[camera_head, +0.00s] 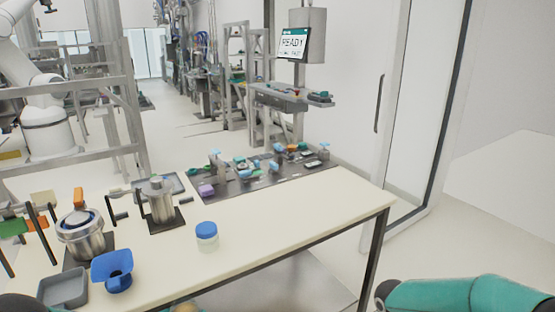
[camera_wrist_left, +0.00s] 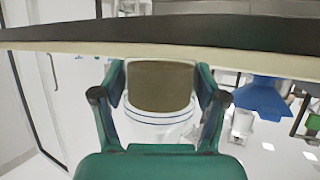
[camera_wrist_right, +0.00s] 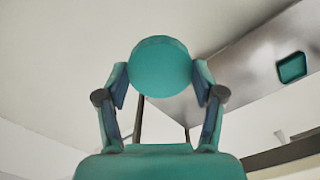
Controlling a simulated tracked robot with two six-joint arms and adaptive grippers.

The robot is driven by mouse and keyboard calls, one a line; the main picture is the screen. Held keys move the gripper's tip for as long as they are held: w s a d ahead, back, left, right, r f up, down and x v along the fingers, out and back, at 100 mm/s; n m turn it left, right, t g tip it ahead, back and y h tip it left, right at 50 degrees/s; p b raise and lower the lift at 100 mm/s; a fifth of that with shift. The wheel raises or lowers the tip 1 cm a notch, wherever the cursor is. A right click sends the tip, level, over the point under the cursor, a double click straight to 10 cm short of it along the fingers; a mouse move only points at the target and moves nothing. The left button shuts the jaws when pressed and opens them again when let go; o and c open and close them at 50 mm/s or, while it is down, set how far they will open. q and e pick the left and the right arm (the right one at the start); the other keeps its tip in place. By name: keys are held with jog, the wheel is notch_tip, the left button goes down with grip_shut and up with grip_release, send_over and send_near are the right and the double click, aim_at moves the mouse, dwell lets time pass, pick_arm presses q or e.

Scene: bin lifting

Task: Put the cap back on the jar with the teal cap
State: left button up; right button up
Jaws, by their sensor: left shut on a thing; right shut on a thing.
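In the left wrist view, my left gripper (camera_wrist_left: 160,85) is shut on a jar (camera_wrist_left: 160,88) with brown contents. Pale, clear rings with blue lines show below the brown part, and I cannot tell whether they all belong to the jar. In the right wrist view, my right gripper (camera_wrist_right: 160,80) is shut on a round teal cap (camera_wrist_right: 160,66), its flat face towards the camera. The cap and jar are apart, in different grippers. Neither gripper shows clearly in the head view. A small brown shape at its bottom edge may be the held jar.
The pale table (camera_head: 290,215) carries a jar with a blue cap (camera_head: 206,232), a blue funnel (camera_head: 112,272), a grey tray (camera_head: 64,288) and metal pots (camera_head: 158,199). A dark mat (camera_head: 280,178) holds several small parts. The table's front right is clear. A glass door stands right.

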jog(key=shift+w+a+f+n, duration=0.4)
jog(key=shift+a+f+n, duration=0.05)
jog(key=shift+a+n, duration=0.15)
jog(key=shift+w, duration=0.25)
pick_arm(q)
jog(key=d, duration=0.1)
jog(key=d+m+h, duration=0.1)
jog(key=d, duration=0.1)
jog(key=shift+s+d+f+h, duration=0.1)
jog(key=shift+d+f+h, duration=0.2)
pick_arm(e)
jog(key=shift+s, duration=0.1)
pick_arm(q)
jog(key=s+d+f+m+g+h, duration=0.1)
jog(key=s+d+m+h, duration=0.3)
jog(key=d, duration=0.3)
jog(key=s+d+m+g+h, duration=0.2)
jog(key=s+d+m+h, duration=0.2)
jog(key=d, duration=0.4)
jog(key=shift+s+d+f+h, duration=0.15)
jog(key=shift+s+f+h, duration=0.25)
jog(key=shift+s, duration=0.2)
